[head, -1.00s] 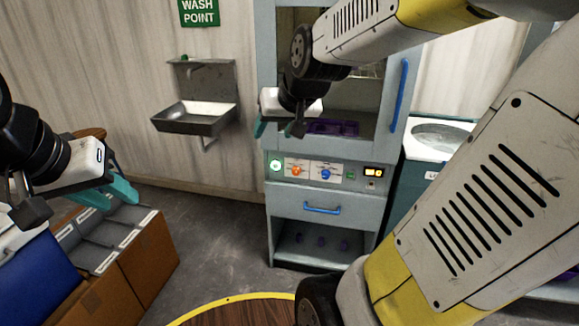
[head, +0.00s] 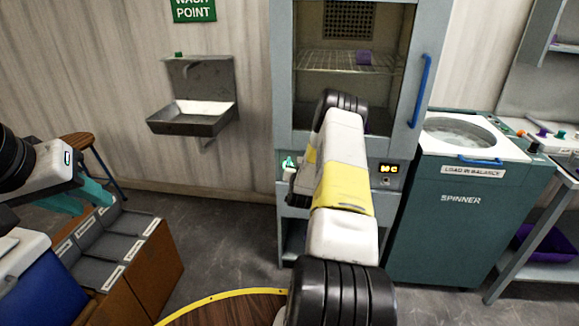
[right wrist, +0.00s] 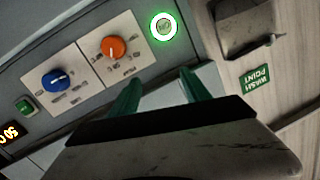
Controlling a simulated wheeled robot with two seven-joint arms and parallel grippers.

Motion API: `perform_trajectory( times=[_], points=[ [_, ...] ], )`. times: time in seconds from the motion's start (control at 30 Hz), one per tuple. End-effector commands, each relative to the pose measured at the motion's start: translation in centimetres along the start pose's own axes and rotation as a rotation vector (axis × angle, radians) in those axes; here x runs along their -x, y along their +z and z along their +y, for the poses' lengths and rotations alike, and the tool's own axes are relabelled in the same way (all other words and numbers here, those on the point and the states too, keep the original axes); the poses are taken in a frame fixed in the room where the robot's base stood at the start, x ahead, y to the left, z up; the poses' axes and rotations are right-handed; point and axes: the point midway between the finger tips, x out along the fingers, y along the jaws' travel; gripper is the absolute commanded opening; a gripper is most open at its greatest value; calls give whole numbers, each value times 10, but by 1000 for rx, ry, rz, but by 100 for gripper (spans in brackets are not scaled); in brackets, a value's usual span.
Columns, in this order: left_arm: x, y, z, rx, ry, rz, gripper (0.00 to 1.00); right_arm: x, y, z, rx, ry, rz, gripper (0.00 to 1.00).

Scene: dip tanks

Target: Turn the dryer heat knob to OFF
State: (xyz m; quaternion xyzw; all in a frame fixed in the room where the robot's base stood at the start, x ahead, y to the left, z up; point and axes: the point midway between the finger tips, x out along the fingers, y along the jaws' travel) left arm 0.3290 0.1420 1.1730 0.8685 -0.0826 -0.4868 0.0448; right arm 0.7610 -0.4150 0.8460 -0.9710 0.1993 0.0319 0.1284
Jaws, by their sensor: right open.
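The dryer's control panel shows in the right wrist view, turned and tilted. It carries an orange knob (right wrist: 113,47) and a blue knob (right wrist: 56,79) on white dial plates. The dial print is too small to read, so I cannot tell which knob is heat or where it points. My right gripper (right wrist: 159,90) is open and empty, its green fingers just off the panel, near the orange knob and apart from it. In the head view my right arm hides both knobs and most of that gripper. My left gripper (head: 60,205) is open and empty above the grey bins.
A ring-lit green button (right wrist: 163,26) is beside the orange knob; a small green button (right wrist: 25,106) and lit display (head: 388,168) are beyond the blue one. The dryer's blue door handle (head: 420,90) sticks out above. The spinner (head: 455,225) stands to the right.

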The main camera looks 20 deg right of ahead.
Motion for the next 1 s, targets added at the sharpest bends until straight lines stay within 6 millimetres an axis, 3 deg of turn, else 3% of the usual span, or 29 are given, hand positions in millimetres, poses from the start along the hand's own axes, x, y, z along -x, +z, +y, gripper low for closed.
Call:
perform_trajectory(
  times=[0.03, 0.1, 0.3, 0.47, 0.8, 1.0],
  points=[
    [0, 0, 0, 0, 0, 0, 34, 4, 23, 17, -9, 24, 23, 55],
    [0, 0, 0, 0, 0, 0, 34, 10, 41, 34, -18, 51, 65, 55],
    [0, 0, 0, 0, 0, 0, 34, 23, 69, 60, -28, 91, 133, 55],
    [0, 0, 0, 0, 0, 0, 34, 12, 69, 64, -29, 96, 146, 55],
    [0, 0, 0, 0, 0, 0, 34, -40, 62, 69, -29, 96, 143, 55],
    [0, 0, 0, 0, 0, 0, 34, -51, 60, 70, -29, 96, 142, 55]
  ],
)
